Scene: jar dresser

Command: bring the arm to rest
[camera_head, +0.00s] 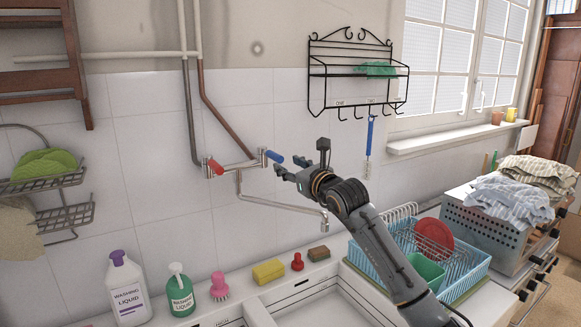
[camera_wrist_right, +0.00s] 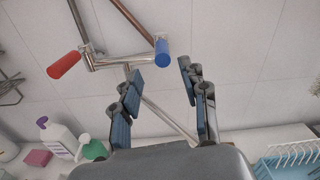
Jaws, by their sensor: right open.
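My right arm reaches up from the lower right in the head view, with my right gripper (camera_head: 300,172) raised in front of the tiled wall. Its fingers point toward the wall tap (camera_head: 238,166), near the blue handle (camera_head: 274,157). In the right wrist view the right gripper (camera_wrist_right: 155,88) is open, with nothing between its fingers. The blue handle (camera_wrist_right: 162,52) and the red handle (camera_wrist_right: 64,65) lie beyond the fingertips there. I cannot tell exactly how far the fingers are from the tap. My left gripper is not in view.
A washing liquid bottle (camera_head: 128,290), green bottle (camera_head: 180,290), pink brush (camera_head: 219,287) and yellow sponge (camera_head: 268,271) line the sink's back ledge. A blue dish rack (camera_head: 385,262) stands below my right arm. A black wall rack (camera_head: 330,90) with a hanging blue brush (camera_head: 370,135) is nearby.

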